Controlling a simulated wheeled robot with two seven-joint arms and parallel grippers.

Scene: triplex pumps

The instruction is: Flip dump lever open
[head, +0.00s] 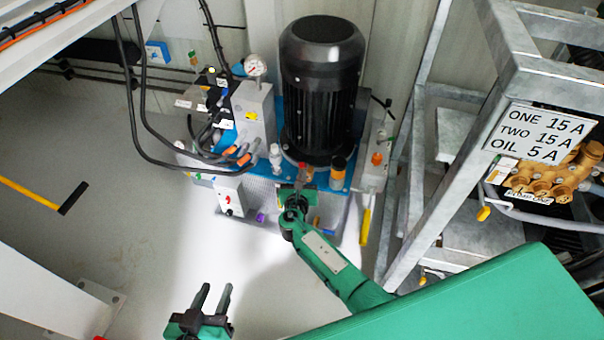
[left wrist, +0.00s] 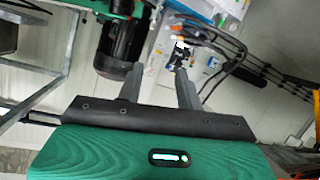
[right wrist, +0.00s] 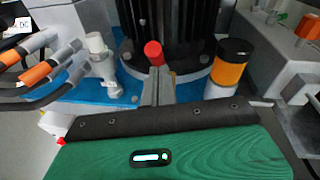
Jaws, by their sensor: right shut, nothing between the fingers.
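No part is labelled as the dump lever, so I cannot tell which one it is. A small red-tipped part (right wrist: 153,52) stands at the foot of the black motor in the right wrist view, just beyond my fingertips. It also shows in the head view (head: 303,168). My right gripper (right wrist: 157,80) is shut and empty, its fingers together right in front of this part; I cannot tell if they touch it. In the head view my right gripper (head: 299,188) is at the front edge of the blue pump base. My left gripper (head: 214,292) is open and empty, low over the floor.
The black motor (head: 322,90) stands behind my right gripper. An orange-and-black cylinder (right wrist: 229,66) is close on its right, a white fitting (right wrist: 100,62) on its left. A gauge block (head: 254,115) with hoses stands left. A grey metal frame (head: 425,180) is right.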

